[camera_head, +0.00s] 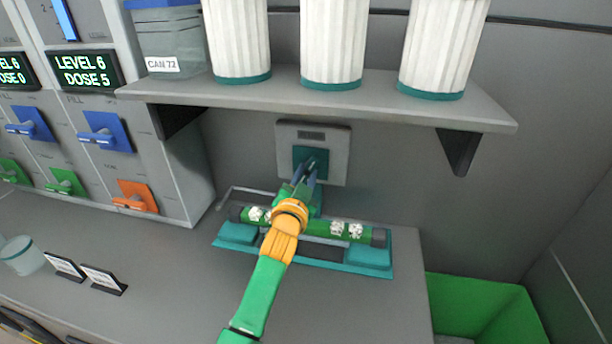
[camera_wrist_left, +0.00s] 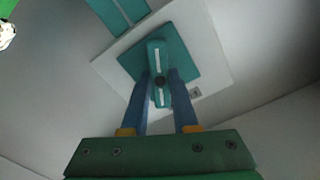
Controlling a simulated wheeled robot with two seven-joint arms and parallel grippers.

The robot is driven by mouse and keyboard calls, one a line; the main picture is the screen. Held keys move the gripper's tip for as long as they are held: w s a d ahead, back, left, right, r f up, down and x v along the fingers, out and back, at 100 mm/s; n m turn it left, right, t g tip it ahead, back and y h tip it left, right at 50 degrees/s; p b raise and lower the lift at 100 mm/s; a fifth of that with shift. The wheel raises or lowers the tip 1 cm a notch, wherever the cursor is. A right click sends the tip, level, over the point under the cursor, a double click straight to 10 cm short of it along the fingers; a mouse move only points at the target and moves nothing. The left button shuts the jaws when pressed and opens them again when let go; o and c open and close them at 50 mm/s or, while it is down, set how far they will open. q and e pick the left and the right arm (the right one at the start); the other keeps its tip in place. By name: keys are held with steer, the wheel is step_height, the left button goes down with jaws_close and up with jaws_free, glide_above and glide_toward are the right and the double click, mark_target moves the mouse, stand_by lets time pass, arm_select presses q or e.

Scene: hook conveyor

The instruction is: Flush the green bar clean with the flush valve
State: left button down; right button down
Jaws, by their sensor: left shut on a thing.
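The green bar (camera_head: 322,228) lies in a teal cradle (camera_head: 357,267) on the counter. White clumps (camera_head: 346,229) sit on it on both sides of my arm, which hides its middle. The flush valve, a grey plate (camera_head: 338,153) with a teal centre, is on the wall behind the bar. In the left wrist view its teal handle (camera_wrist_left: 158,57) has white marks and a dark pivot. My left gripper (camera_head: 309,170) is shut on this handle, with one blue finger on each side of it in the left wrist view (camera_wrist_left: 160,78). My right gripper is not in view.
A shelf (camera_head: 300,97) with white ribbed containers (camera_head: 333,40) overhangs the valve. A dispenser panel (camera_head: 100,130) with coloured levers stands left. A cup (camera_head: 22,256) and small labels (camera_head: 103,279) stand front left. A green bin (camera_head: 480,303) is right; the front counter is mostly clear.

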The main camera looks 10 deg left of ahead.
arm_select(q)
steer(key=shift+r+n, duration=0.3)
steer(key=shift+n, duration=0.9)
steer(key=c, duration=1)
jaws_free()
steer(key=o, duration=0.3)
steer(key=shift+f, duration=0.1)
steer(key=shift+w+f, duration=0.1)
steer(key=shift+w, duration=0.05)
steer(key=s, duration=0.7)
steer(key=shift+s, duration=0.1)
